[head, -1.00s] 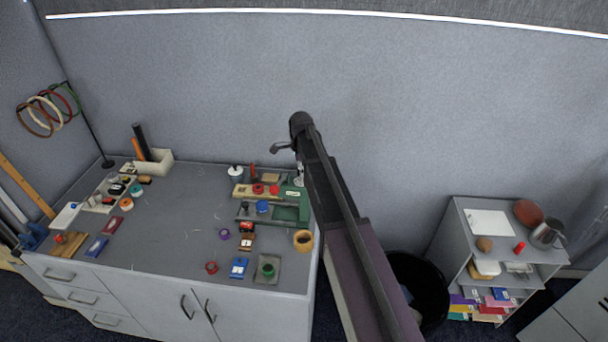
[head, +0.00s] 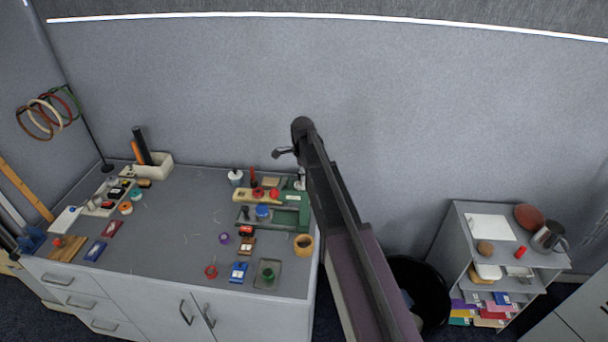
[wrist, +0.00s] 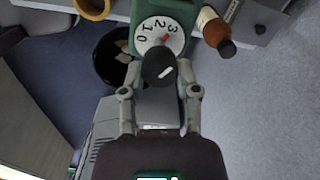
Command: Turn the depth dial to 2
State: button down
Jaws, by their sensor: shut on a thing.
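The green machine (head: 291,215) stands at the right end of the table, partly behind my arm. In the wrist view, its green end (wrist: 190,14) carries a white depth dial (wrist: 148,43) with the figures 0, 1, 2 and 3. A small red mark (wrist: 166,38) shows on the dial close to the 3. A black knob (wrist: 157,63) with a white line stands out in front of the dial. My gripper (wrist: 160,74) has a finger on each side of the knob and is shut on it. My fingertips are hidden behind my arm in the head view.
A tape ring (head: 303,244) lies near the table's right edge, and a blue stamp-like piece (head: 262,212) is by the machine. A black bin (head: 432,286) stands on the floor beyond that edge. A grey shelf unit (head: 452,235) stands farther right, with floor between.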

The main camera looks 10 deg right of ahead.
jog(key=shift+s+a+f+n, duration=0.1)
jog(key=shift+s+a+n, duration=0.2)
jog(key=shift+n, duration=0.2)
jog(key=n, duration=0.2)
jog(key=shift+n, duration=0.3)
jog(key=n, duration=0.4)
jog(key=shift+c, duration=1.7)
grip_release()
jog(key=shift+d, duration=0.1)
jog(key=shift+w, duration=0.1)
